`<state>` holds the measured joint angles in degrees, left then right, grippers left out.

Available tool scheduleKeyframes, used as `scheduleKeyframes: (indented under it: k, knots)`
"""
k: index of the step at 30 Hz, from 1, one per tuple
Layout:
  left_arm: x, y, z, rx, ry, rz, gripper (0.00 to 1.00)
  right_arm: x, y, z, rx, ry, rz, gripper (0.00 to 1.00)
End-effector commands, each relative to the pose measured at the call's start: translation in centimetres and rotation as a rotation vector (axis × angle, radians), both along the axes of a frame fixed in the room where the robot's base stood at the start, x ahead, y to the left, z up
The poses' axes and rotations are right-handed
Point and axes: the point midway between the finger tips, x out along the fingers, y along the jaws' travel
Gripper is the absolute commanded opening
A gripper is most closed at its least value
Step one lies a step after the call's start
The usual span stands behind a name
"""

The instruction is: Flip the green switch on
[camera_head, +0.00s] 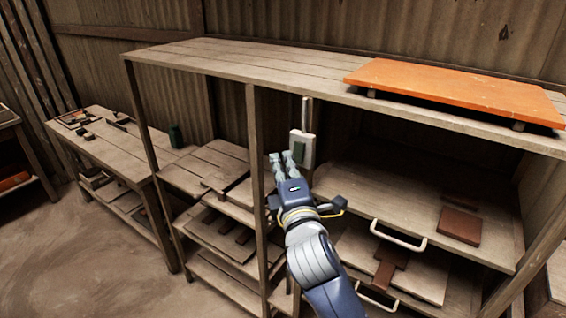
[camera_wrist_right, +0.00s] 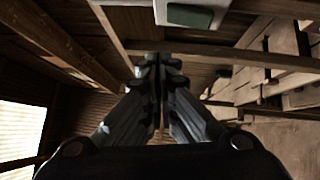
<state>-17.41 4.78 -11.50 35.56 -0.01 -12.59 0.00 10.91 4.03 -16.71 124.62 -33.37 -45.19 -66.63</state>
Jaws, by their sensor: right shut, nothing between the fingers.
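The green switch (camera_head: 299,152) sits on a pale box fixed to the shelf unit, just under the top board. In the right wrist view the green switch (camera_wrist_right: 190,14) shows at the top edge, partly cut off. My right gripper (camera_head: 287,157) is at the lower left of the switch in the head view, its fingertips close to the box. In the right wrist view my right gripper (camera_wrist_right: 160,60) has its fingers together with nothing between them. I cannot tell whether the fingers touch the box. My left gripper is not in view.
A wooden shelf unit (camera_head: 220,60) surrounds the switch, with a post (camera_head: 256,150) left of my gripper. An orange slab (camera_head: 450,88) lies on its top. Drawers with pale handles (camera_head: 398,236) are at lower right. A side table (camera_head: 120,150) stands at left.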

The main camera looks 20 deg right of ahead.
Motion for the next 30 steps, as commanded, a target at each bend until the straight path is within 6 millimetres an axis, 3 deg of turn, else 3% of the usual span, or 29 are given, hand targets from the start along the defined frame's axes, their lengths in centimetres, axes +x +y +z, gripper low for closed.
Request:
scheduleKeyframes:
  k: [3,7,15,18,30]
  knots:
    - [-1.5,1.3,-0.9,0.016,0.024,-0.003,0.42,-1.6,0.3,-0.1,-0.001,-0.003,0.002,0.0]
    - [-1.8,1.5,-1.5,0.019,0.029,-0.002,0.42,-3.3,0.4,0.0,0.001,-0.003,0.001,0.0]
    - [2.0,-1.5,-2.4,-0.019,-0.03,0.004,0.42,-7.6,1.0,0.5,0.001,-0.003,0.004,0.0]
    - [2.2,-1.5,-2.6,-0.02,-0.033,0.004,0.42,-8.7,1.1,0.7,0.001,-0.002,0.002,0.0]
    - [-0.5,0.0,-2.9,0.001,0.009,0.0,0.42,-9.6,1.2,0.9,0.0,-0.001,0.001,0.0]
